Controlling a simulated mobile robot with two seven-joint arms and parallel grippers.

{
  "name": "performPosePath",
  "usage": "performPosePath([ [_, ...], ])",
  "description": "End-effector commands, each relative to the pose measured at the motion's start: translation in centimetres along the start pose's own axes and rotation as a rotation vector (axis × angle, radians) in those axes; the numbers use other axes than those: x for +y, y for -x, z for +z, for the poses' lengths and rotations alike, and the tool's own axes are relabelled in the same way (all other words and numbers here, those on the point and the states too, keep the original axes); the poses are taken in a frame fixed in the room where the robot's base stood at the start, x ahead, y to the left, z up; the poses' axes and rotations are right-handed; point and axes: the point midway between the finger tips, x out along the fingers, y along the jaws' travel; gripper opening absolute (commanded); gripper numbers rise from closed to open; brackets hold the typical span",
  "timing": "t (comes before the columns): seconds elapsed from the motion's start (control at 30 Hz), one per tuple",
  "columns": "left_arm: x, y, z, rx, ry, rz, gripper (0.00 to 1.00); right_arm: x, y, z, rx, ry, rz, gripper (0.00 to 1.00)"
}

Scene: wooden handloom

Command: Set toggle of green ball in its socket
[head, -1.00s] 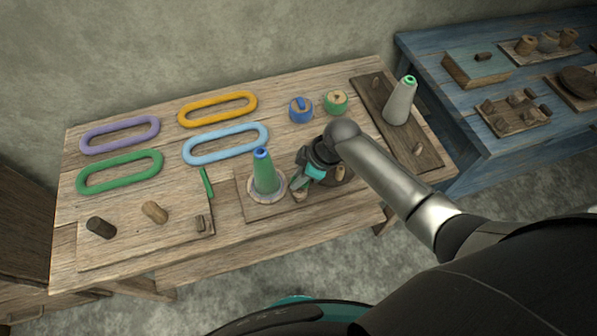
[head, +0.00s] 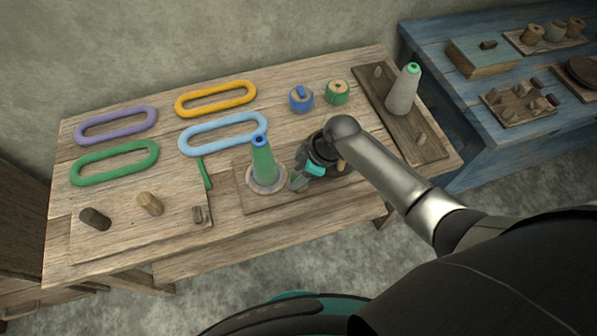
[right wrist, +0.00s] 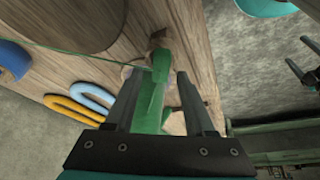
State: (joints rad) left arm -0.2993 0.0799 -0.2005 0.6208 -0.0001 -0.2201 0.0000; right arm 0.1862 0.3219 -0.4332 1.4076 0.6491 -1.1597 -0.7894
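The green ball (head: 337,92) sits at the back right of the table, beside the blue ball (head: 301,100). My right gripper (head: 297,181) is low over the front board, just right of the green cone (head: 263,160). In the right wrist view its fingers (right wrist: 158,76) stand apart on either side of a bright green piece (right wrist: 150,105), apparently the toggle. A gap shows between this piece and the right-hand finger. A thin green cord (right wrist: 70,53) runs to the piece from the left. Whether the piece sits in a socket is hidden. My left gripper is not in the head view.
A green stick (head: 205,173) lies left of the cone. Purple (head: 117,124), yellow (head: 216,98), light-blue (head: 222,134) and green (head: 114,163) rings lie at the back left. A grey cone (head: 403,91) stands on the right board. A blue table (head: 470,140) adjoins at the right.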

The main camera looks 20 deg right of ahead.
Motion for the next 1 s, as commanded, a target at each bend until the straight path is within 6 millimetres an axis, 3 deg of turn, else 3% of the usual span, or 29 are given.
performPosePath([
  [0.27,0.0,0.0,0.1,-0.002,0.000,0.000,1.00,0.0,0.1,0.0,0.000,0.000,0.000,0.58],
  [0.47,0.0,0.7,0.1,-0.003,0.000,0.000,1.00,0.1,1.8,0.1,-0.001,0.000,0.002,0.58],
  [1.0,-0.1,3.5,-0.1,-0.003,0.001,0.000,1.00,0.1,12.7,0.0,-0.001,0.002,0.003,0.58],
])
